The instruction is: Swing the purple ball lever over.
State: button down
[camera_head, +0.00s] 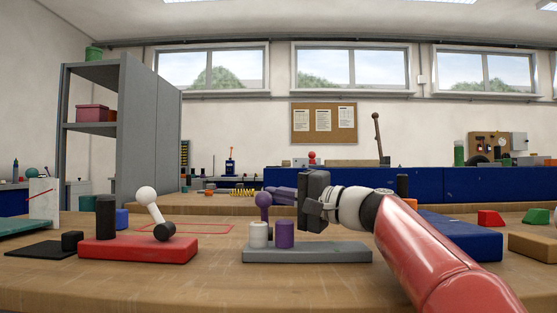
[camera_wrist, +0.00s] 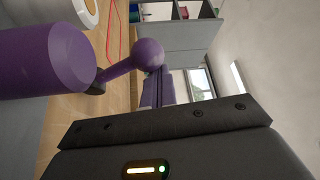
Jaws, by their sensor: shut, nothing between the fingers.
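The purple ball (camera_head: 263,199) tops a short lever that looks close to upright in the head view. The lever stands on a grey base (camera_head: 340,252) with a white cylinder (camera_head: 258,236) and a purple cylinder (camera_head: 285,235). In the wrist view the ball (camera_wrist: 147,53) is near the top, with the purple cylinder (camera_wrist: 45,62) at left and part of the white cylinder (camera_wrist: 84,10) above. My gripper (camera_head: 272,190) is shut and empty, its purple fingers at the ball's upper right. The fingers also show below the ball in the wrist view (camera_wrist: 158,85); I cannot tell whether they touch it.
A red base (camera_head: 135,250) with a white ball lever (camera_head: 146,195) and a dark cylinder (camera_head: 106,217) stands at left. A blue block (camera_head: 455,235) lies at right behind my arm, near red and green blocks. The table front is clear.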

notch_tip(320, 180, up, 20)
jog(key=p, duration=1.1)
